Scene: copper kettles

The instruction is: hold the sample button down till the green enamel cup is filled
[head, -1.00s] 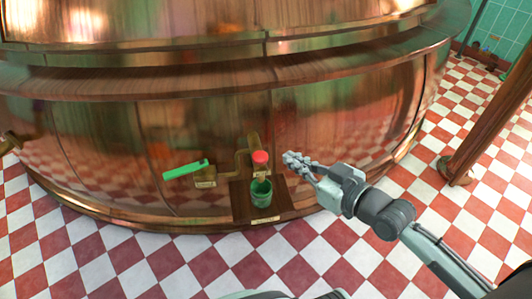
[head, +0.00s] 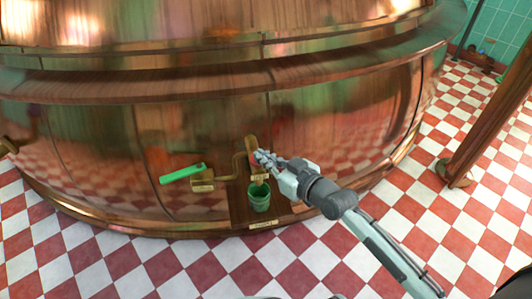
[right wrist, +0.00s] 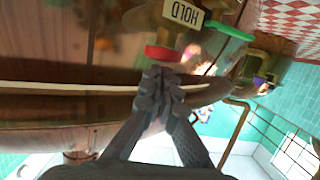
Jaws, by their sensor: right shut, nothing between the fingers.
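The red sample button (right wrist: 163,53) shows in the right wrist view, just beyond the tips of my right gripper (right wrist: 162,78). The tips look very close to it or touching; I cannot tell which, nor whether it is pressed. In the head view my right gripper (head: 264,157) is shut with nothing in it and covers most of the button. The green enamel cup (head: 259,198) stands upright below, on a small wooden stand (head: 240,206) against the copper kettle (head: 340,130). Its fill level is too small to tell. My left gripper is out of view.
A green lever handle (head: 182,173) sticks out left of the tap pipe (head: 240,163). A label reading HOLD (right wrist: 184,13) is by the button. A brown post (head: 487,125) stands at the right. The checkered floor (head: 190,270) in front is clear.

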